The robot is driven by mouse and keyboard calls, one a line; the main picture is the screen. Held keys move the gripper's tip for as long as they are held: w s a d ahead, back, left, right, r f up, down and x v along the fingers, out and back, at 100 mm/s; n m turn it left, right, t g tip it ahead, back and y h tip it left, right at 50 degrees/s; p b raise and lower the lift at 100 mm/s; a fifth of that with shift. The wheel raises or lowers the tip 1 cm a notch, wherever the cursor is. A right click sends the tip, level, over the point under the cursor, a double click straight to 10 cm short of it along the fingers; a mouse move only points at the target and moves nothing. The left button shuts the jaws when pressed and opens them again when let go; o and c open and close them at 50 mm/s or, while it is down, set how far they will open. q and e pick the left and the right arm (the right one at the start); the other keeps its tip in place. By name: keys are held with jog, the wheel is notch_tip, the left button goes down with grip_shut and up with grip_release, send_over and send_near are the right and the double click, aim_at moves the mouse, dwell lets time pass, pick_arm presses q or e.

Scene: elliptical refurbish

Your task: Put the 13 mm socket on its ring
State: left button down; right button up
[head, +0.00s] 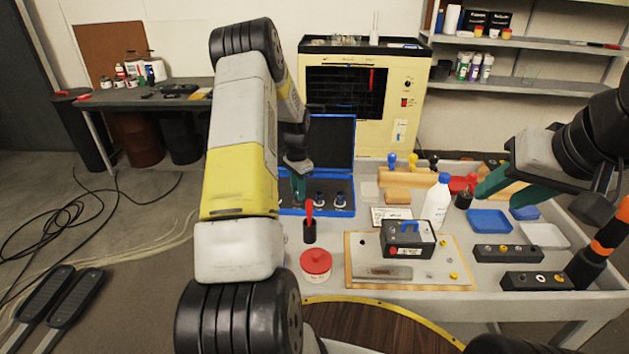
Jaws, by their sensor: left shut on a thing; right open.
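An open blue case (345,211) stands at the middle of the table, its lid raised at the back. Two small metal sockets (319,198) (340,199) stand upright in it, toward the right. My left gripper (299,196), with green fingers, points down over the left part of the case. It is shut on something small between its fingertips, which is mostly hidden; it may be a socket. The 13 mm marking and its ring are too small to make out. My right gripper (482,192) is open and empty at the right, above the table near a dark cup.
A red-handled tool in a black holder (310,232) and a red-lidded jar (316,264) stand in front of the case. A white bottle (437,203), a black box (407,240) on a board and blue trays (488,221) lie to the right.

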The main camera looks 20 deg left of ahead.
pick_arm(q)
jog(key=shift+f, duration=0.55)
jog(key=shift+f, duration=0.15)
jog(key=c, duration=1.3)
grip_release()
